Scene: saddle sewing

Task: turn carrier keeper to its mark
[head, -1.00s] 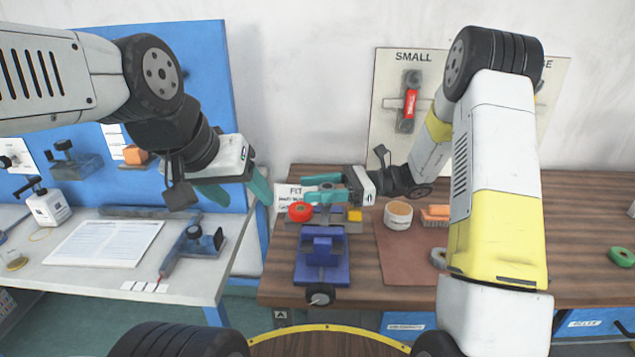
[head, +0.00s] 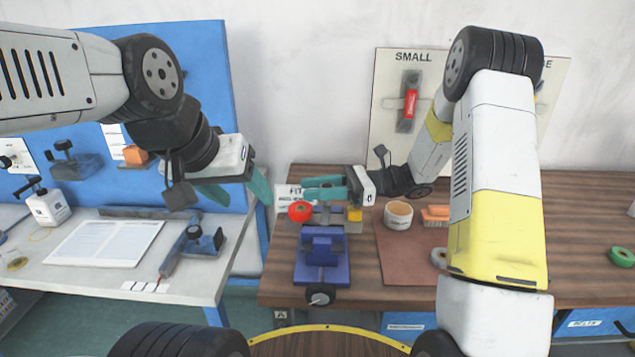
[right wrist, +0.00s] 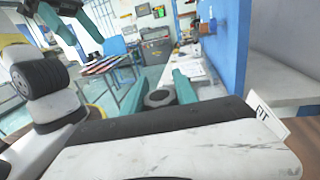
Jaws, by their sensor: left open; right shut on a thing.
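My right gripper (head: 325,188) reaches in from the right above the fixture on the wooden bench, with its teal fingers close together. In the right wrist view a dark grey round part (right wrist: 160,97) sits between the fingers; I take it to be the carrier keeper, though its mark cannot be made out. Below the fingers are a red round knob (head: 300,211), a yellow block (head: 355,214) and a blue clamp-like fixture (head: 322,262). The grey carrier parts between them are partly hidden by the gripper. My left gripper (head: 235,190) is open and empty, left of the bench.
A round tub (head: 398,215) and an orange brush (head: 435,214) stand right of the fixture by a brown mat (head: 405,262). A "FIT" card (head: 287,194) stands behind the knob. The "SMALL" sample board (head: 390,130) leans on the wall. The bench's right side is mostly clear.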

